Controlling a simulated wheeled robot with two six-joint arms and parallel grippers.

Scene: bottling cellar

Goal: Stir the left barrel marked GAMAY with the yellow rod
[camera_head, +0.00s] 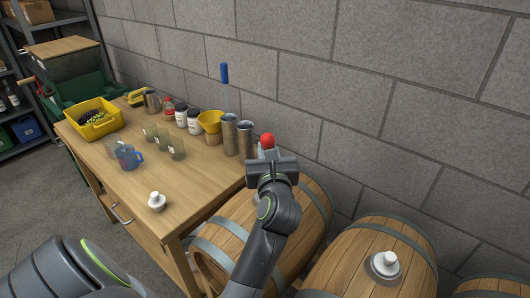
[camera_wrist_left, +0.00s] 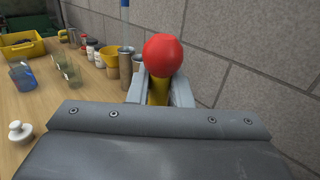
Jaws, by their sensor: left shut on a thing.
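My left gripper (camera_head: 268,154) is shut on the yellow rod (camera_wrist_left: 158,91), just below its red ball end (camera_wrist_left: 163,55). The red ball also shows in the head view (camera_head: 267,139), above the gripper. The gripper is over the left barrel (camera_head: 306,222), which lies on its side by the wall. My arm covers part of this barrel, and its hole and any GAMAY mark are hidden. Whether the rod's lower end is inside the barrel cannot be seen. A white bung (camera_head: 157,202) sits on the table's near part. My right gripper is out of view.
A second barrel (camera_head: 345,245) with a white bung (camera_head: 385,265) lies to the right. The wooden table (camera_head: 190,190) holds a yellow crate (camera_head: 94,119), a blue jug (camera_head: 128,157), glasses, jars and metal cylinders (camera_head: 230,135). The block wall stands close behind the barrels.

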